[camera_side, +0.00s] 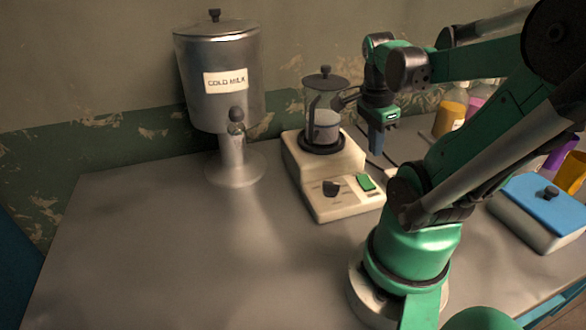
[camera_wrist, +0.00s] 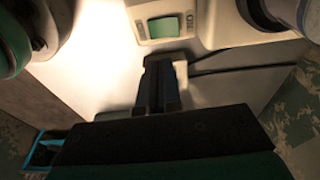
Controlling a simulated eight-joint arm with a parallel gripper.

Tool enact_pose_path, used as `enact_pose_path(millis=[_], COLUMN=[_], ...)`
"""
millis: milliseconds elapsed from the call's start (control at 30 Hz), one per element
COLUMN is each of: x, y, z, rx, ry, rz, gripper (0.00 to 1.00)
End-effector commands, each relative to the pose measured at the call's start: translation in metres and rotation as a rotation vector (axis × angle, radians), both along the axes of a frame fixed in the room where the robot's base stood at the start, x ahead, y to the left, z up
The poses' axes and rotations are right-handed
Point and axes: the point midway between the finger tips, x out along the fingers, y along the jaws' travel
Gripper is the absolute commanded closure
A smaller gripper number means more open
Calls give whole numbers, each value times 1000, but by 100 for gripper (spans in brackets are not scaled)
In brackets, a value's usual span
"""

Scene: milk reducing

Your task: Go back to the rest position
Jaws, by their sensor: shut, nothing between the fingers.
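My gripper (camera_side: 376,143) hangs pointing down just right of the white heating base, behind its green switch in the side view. In the wrist view my gripper (camera_wrist: 161,70) shows its two dark fingers pressed together with nothing between them. The white heating base (camera_side: 318,206) carries a glass jug (camera_side: 322,110) with a dark lid and some pale content. Its green switch (camera_side: 365,182) and dark knob (camera_side: 331,188) face front. The green switch also shows in the wrist view (camera_wrist: 163,27), ahead of the fingertips and apart from them.
A metal tank labelled COLD MILK (camera_side: 220,80) stands at the back left. A white box with a blue lid (camera_side: 545,205) is at the right, with bottles (camera_side: 450,118) behind. Dark cables (camera_wrist: 235,62) run from the base. The table's front left (camera_side: 170,260) is clear.

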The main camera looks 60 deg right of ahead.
Motion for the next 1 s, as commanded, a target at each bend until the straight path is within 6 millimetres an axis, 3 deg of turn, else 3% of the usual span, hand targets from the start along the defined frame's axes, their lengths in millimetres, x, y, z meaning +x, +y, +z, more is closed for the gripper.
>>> enact_pose_path(millis=[133, 267, 433, 600, 700, 800, 1000], x=[20, 66, 123, 156, 162, 164, 165], y=[5, 27, 81, 145, 167, 178, 179], z=[6, 13, 17, 23, 24, 24, 24], rx=[-20, -78, -217, -405, -493, -543, -556], ry=[-31, -94, -172, -229, -235, -232, -229], rz=[172, 622, 1346, 1966, 2177, 2282, 2306], gripper=[100, 100, 100, 100, 100, 100, 100])
